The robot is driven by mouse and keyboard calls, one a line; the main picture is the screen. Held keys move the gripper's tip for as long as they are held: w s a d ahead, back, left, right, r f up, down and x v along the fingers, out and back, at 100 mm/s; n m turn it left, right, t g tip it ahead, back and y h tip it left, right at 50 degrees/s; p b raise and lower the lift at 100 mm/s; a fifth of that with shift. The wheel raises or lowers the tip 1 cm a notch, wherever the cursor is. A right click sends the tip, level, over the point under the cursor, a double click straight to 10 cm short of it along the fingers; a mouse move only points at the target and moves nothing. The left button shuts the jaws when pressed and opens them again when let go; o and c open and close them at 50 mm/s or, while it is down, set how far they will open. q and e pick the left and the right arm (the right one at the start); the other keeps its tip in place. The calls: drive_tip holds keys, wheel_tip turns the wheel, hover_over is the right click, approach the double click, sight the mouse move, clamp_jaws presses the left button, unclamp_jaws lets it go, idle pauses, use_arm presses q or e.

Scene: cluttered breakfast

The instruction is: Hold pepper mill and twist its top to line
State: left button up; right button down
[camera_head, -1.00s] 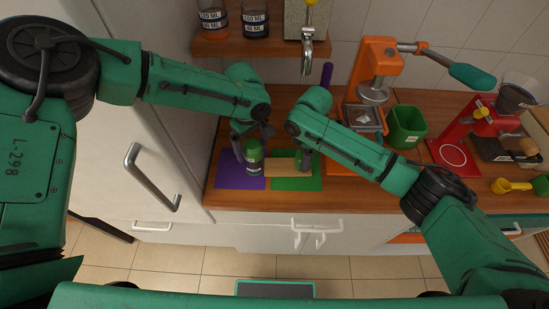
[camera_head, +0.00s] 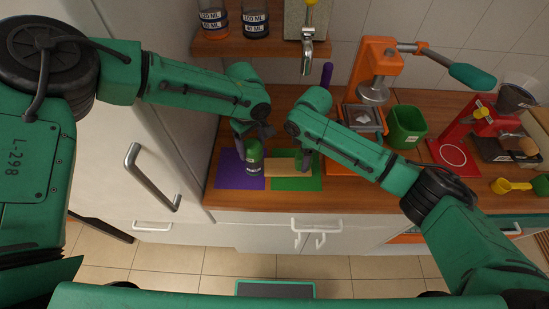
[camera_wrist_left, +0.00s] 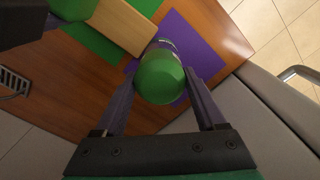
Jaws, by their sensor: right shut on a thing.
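The pepper mill (camera_head: 254,157) is a green cylinder standing upright on the purple mat. In the left wrist view, its round green top (camera_wrist_left: 160,78) faces me. My left gripper (camera_head: 254,137) is open behind the mill; in the wrist view its fingers (camera_wrist_left: 160,108) are spread with the mill top between and beyond them, apart from it. My right gripper (camera_head: 302,163) is low over the green mat. It is shut on a green round-topped thing (camera_wrist_left: 72,8), mostly hidden by the gripper and cut off by the picture edge.
An orange press (camera_head: 376,60) and a green bin (camera_head: 407,126) stand to the right. A shelf (camera_head: 255,45) with jars is above.

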sight(253, 144)
use_arm(q)
clamp_jaws()
drive_tip(key=o, duration=0.9)
unclamp_jaws()
drive_tip(key=shift+d+r, duration=0.2)
drive_tip(key=shift+r, duration=3.45)
use_arm(e)
drive_tip(key=shift+d, duration=0.25)
drive_tip(key=shift+r, duration=0.1)
unclamp_jaws()
